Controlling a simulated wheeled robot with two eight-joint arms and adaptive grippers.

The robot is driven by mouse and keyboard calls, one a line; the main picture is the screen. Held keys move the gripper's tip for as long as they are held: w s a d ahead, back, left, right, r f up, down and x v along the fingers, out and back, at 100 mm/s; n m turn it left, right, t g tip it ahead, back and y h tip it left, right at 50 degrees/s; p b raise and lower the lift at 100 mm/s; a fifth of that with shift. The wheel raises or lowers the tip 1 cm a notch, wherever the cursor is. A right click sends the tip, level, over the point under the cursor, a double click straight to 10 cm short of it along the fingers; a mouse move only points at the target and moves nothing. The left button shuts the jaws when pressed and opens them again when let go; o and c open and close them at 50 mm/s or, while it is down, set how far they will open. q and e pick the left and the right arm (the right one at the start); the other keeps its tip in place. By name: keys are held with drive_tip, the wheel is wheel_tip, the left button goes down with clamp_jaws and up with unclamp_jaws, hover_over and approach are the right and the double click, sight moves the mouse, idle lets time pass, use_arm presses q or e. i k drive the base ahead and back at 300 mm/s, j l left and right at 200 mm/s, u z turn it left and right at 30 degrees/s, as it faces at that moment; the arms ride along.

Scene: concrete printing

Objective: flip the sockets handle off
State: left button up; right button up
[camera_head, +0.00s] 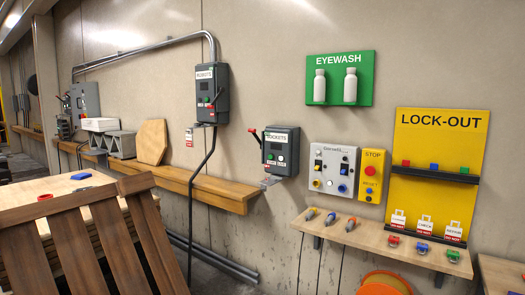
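The sockets box (280,152) is a dark grey wall-mounted switch box right of centre. The word on its label is small, but it reads as SOCKETS. A green and a white button show low on the box front. Neither of my grippers is in view, and nothing touches the handle.
A similar robots box (208,93) hangs further left above a wooden ledge (215,191). A grey socket panel (333,171) and a yellow stop box (372,176) are to the right. Slatted wood (110,235) fills the lower left foreground. A tool shelf (390,243) juts out lower right.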

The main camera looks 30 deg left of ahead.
sight(254, 131)
drive_tip(key=u, duration=1)
drive_tip(key=i+l+u, duration=0.3)
drive_tip(key=i+l, duration=0.6)
drive_tip(key=i, duration=0.3)
drive_tip(key=i+l+u, duration=0.25)
drive_tip(key=i+l, duration=0.85)
drive_tip(key=l, duration=0.1)
